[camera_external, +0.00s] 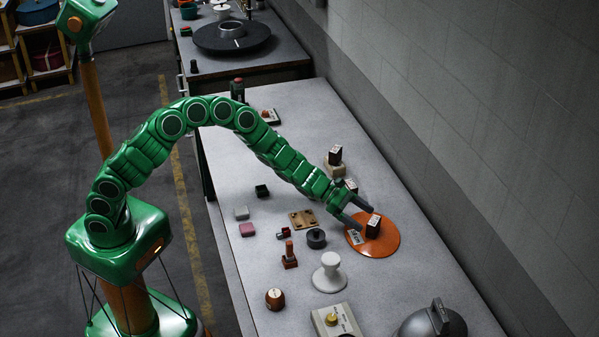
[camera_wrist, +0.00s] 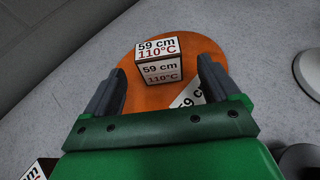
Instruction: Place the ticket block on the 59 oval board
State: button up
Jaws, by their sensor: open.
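The ticket block (camera_external: 373,227) is a small dark block with a white label. In the wrist view its label (camera_wrist: 160,47) reads "59 cm 110°C". It stands upright on the orange oval board (camera_external: 386,246). The board (camera_wrist: 190,25) carries a white tag (camera_wrist: 188,97) reading "59 c", partly covered by a finger. My gripper (camera_external: 364,218) is open at the board's left side. In the wrist view its grey fingers (camera_wrist: 161,66) are spread to the left and right of the block, with gaps showing. The block is not gripped.
Similar labelled blocks stand behind the board, one on a tan stand (camera_external: 335,169), another (camera_external: 351,185) near my wrist. A white mushroom-shaped stand (camera_external: 330,274), a dark knob (camera_external: 316,239) and a wooden plate (camera_external: 302,219) lie left. A metal dome (camera_external: 432,322) is in front.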

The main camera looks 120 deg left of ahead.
jog(key=v, duration=0.4)
jog(key=shift+a, duration=0.1)
jog(key=shift+v, duration=0.85)
